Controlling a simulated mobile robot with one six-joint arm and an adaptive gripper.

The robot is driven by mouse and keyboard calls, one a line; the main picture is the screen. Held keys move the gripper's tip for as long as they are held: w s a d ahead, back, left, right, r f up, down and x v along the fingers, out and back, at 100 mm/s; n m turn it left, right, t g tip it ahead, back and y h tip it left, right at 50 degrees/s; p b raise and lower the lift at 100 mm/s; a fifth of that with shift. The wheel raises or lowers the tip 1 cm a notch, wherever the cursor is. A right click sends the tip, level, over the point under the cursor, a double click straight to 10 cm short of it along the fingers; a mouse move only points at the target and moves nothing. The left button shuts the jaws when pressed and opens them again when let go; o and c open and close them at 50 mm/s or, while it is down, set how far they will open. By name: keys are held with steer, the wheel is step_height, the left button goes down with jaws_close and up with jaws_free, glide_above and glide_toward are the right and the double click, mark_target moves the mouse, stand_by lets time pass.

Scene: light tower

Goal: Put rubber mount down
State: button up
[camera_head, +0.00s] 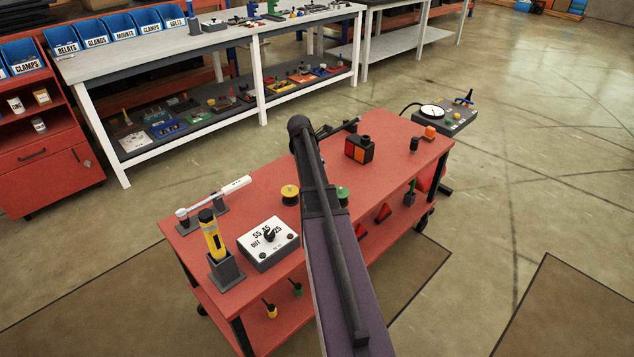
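I cannot pick out the rubber mount for certain. My arm reaches over the red cart (255,195) from the bottom of the view. My gripper (350,125) is at its far end, near the back edge of the cart top, mostly hidden behind the dark wrist. I cannot see whether its fingers are open or shut, or whether they hold anything. A small dark upright piece (414,145) stands on the cart top at the right. A black block with orange faces (359,150) stands just right of the arm.
The cart top also carries a yellow spool (290,194), a green-topped piece (343,194), a white dial box (268,243), a yellow tool in a holder (213,240) and a torque wrench (215,197). A gauge unit (443,113) stands beyond the right end. A workbench (200,45) stands behind.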

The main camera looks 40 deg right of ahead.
steer(key=shift+f+b, duration=1.1)
steer(key=shift+f, duration=0.4)
steer(key=shift+f, duration=0.1)
steer(key=shift+f+b, duration=1.8)
steer(key=shift+b, duration=0.1)
steer(key=shift+f, duration=0.15)
steer(key=o, duration=1.1)
steer(key=shift+r, duration=0.25)
steer(key=shift+p+v, duration=1.05)
steer(key=shift+p, duration=0.05)
steer(key=p+v, duration=0.9)
steer(key=shift+r, duration=0.4)
